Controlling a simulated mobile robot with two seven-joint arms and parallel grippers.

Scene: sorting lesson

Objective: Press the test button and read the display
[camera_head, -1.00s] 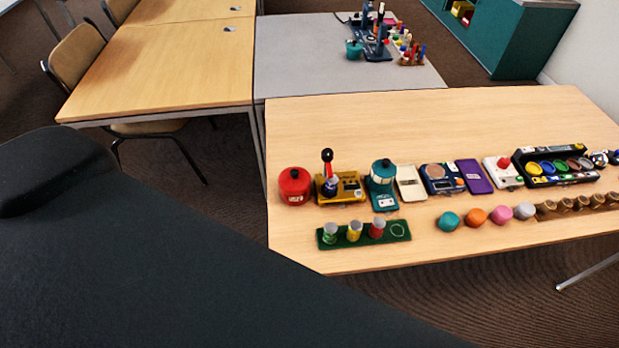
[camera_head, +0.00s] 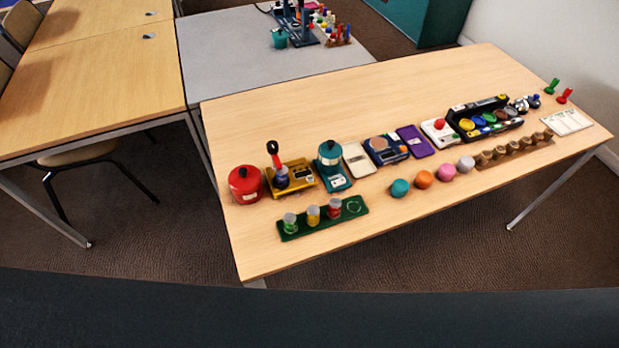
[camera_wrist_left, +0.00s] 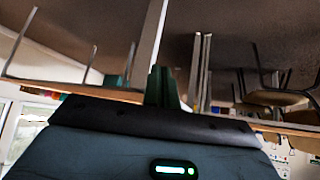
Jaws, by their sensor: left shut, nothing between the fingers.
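A white box with a red dome button (camera_head: 438,131) lies toward the right of the wooden table's row of items in the head view. A blue device with a round pad (camera_head: 386,149) and a yellow-based device with a black-and-red lever (camera_head: 290,178) stand further left. I cannot tell which one bears the test button, and no display is readable. My left gripper (camera_wrist_left: 163,84) shows in the left wrist view, shut and empty, away from these items. My right gripper is not in view.
The wooden table (camera_head: 400,95) is clear along its back. A red pot (camera_head: 245,184), a teal pot device (camera_head: 332,165), a green rack of jars (camera_head: 324,220), several coloured balls and a black paint tray (camera_head: 483,119) crowd the front. A grey table (camera_head: 230,52) stands behind.

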